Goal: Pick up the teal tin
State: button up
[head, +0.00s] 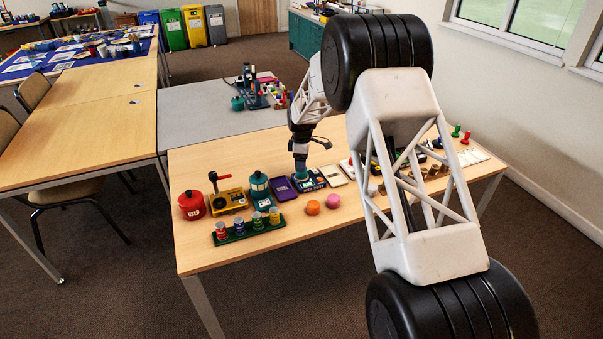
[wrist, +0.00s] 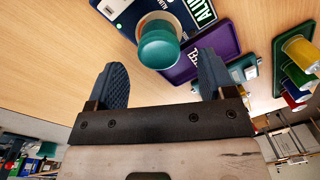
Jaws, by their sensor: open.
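A teal tin (wrist: 160,48) stands on a dark blue plate (wrist: 188,14) with white lettering, partly readable as "ALU". It shows its round teal face and a pale metallic part behind it. In the head view, teal (head: 302,172) shows just under my gripper (head: 301,156), mostly hidden by it. In the wrist view my gripper (wrist: 161,66) is open, with one dark finger on each side. The tin lies ahead of and partly between the fingertips, with visible gaps at both sides; I see no contact.
A purple case (head: 281,189) lies left of the plate and a pale case (head: 333,175) right of it. The front table edge is clear.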

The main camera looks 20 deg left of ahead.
jog(key=shift+s+f, duration=0.1)
jog(key=shift+f, duration=2.05)
jog(key=c, duration=1)
jog(key=shift+c, duration=0.2)
jog(key=shift+r, duration=0.15)
jog(key=shift+r, duration=1.35)
jog(key=shift+s+d+r, duration=0.1)
jog(key=shift+r, duration=0.25)
jog(key=s+d, duration=0.3)
jog(key=s, duration=0.1)
jog(key=s+d+r, duration=0.1)
jog(key=s+d, duration=0.2)
jog(key=s, duration=0.1)
jog(key=s+d, duration=0.2)
jog(key=s, duration=0.3)
jog(key=shift+s+d+r, duration=0.1)
jog(key=shift+d+r, duration=0.05)
jog(key=shift+d, duration=0.25)
